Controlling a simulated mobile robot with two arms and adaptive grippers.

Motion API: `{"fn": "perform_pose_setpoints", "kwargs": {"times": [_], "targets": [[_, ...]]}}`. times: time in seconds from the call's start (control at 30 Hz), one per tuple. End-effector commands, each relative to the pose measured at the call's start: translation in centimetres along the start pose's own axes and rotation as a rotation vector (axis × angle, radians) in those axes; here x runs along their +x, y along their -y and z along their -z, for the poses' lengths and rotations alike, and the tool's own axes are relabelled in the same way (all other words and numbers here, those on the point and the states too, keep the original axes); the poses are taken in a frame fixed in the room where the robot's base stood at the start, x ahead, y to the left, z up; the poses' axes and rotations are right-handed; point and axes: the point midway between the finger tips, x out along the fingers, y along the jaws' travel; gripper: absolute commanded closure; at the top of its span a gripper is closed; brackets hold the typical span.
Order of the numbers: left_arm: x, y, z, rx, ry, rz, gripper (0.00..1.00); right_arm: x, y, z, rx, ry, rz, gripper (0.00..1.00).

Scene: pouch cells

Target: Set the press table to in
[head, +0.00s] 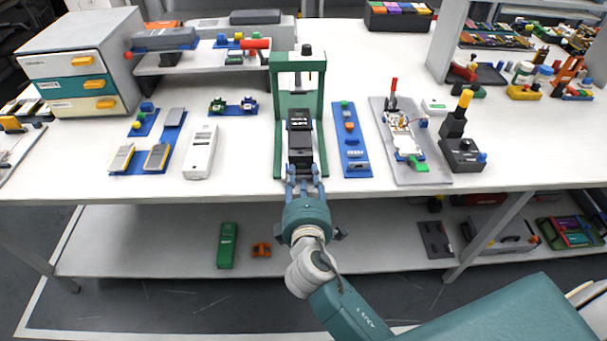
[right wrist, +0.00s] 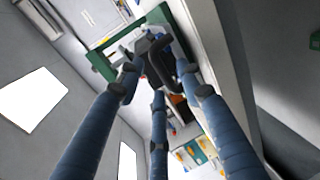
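The press (head: 284,130) is a green frame standing on the white bench, with a black knob on top. Its black press table (head: 300,160) lies between the green side rails and reaches to the front end of the press. My right gripper (head: 304,183) is at that front end, at the bench edge, with its blue fingers pointing at the press table. In the right wrist view the fingers (right wrist: 160,68) are spread, with a dark part of the press between their tips. Contact with it cannot be made out. My left gripper is not in view.
A blue strip with small parts (head: 350,150) lies close right of the press, then a grey plate with a fixture (head: 408,165). A white device (head: 201,152) stands to the left. The bench's front edge (head: 230,199) passes under my right gripper.

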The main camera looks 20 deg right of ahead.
Motion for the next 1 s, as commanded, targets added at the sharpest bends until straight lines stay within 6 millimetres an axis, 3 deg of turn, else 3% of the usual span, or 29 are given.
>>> {"fn": "perform_pose_setpoints", "kwargs": {"times": [0.4, 0.6, 0.87, 1.0], "targets": [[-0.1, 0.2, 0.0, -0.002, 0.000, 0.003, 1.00, 0.9, 0.0, 0.0, 0.000, 0.000, 0.000, 0.65], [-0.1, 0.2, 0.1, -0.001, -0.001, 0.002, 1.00, 0.9, 0.0, 0.0, 0.000, 0.000, 0.000, 1.00], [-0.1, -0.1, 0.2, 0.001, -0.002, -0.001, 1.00, 1.0, 0.0, 0.0, 0.000, 0.000, 0.000, 1.00], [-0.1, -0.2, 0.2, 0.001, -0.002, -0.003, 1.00, 2.0, -0.3, -0.1, 0.001, 0.001, -0.001, 1.00]]}}
